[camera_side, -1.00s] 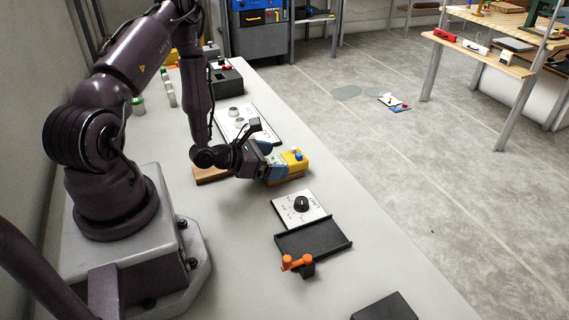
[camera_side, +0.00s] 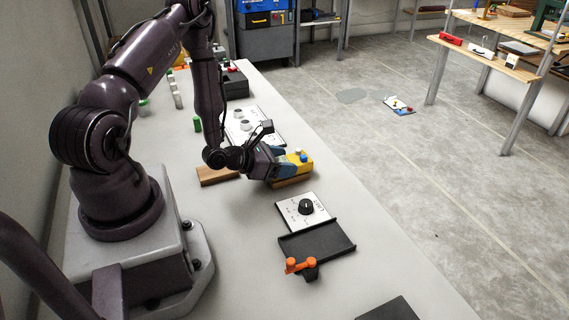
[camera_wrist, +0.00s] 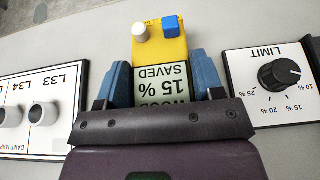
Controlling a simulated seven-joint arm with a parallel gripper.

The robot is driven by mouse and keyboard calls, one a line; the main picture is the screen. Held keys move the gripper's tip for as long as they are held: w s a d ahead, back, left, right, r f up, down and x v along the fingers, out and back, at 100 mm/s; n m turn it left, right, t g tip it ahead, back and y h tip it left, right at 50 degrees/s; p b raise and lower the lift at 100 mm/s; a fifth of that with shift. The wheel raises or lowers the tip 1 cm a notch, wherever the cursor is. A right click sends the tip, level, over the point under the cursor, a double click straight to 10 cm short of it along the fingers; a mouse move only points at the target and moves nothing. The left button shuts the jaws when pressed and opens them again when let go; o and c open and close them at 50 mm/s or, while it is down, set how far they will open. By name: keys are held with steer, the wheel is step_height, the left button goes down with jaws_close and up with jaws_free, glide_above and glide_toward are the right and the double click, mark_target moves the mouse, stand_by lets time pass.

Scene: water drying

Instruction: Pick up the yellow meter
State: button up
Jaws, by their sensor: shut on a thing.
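The yellow meter (camera_side: 297,161) has a white knob and a blue knob on its top end. It sits at or just above a wooden block (camera_side: 292,182); I cannot tell whether they touch. In the wrist view the meter (camera_wrist: 158,48) shows a green screen reading "15 % SAVED", upside down. My gripper (camera_side: 280,168) is shut on the meter. In the wrist view its blue fingers (camera_wrist: 160,78) flank the screen part, one on each side. The lower end of the meter is hidden by my gripper.
A LIMIT dial panel (camera_side: 303,210) and black tray (camera_side: 318,241) with an orange-handled part (camera_side: 300,265) lie nearer the camera. Another wooden block (camera_side: 217,175) lies left of my gripper. The L33/L34 panel (camera_wrist: 40,105) is beside it. Bench edge is close on the right.

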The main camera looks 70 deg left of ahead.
step_height(320, 180, up, 9)
steer(key=shift+r, duration=0.2)
steer(key=shift+s+d+f, duration=0.2)
steer(key=shift+f, duration=0.2)
steer(key=w+d+r+m+h, duration=0.1)
steer(key=w+d+r+h, duration=0.1)
steer(key=w+d+r, duration=0.2)
steer(key=w+d+r+m+h, duration=0.2)
steer(key=w+d+r, duration=0.2)
steer(key=d+r, duration=0.6)
step_height(320, 180, up, 6)
steer(key=shift+d+f+g, duration=0.1)
steer(key=shift+d+g, duration=0.2)
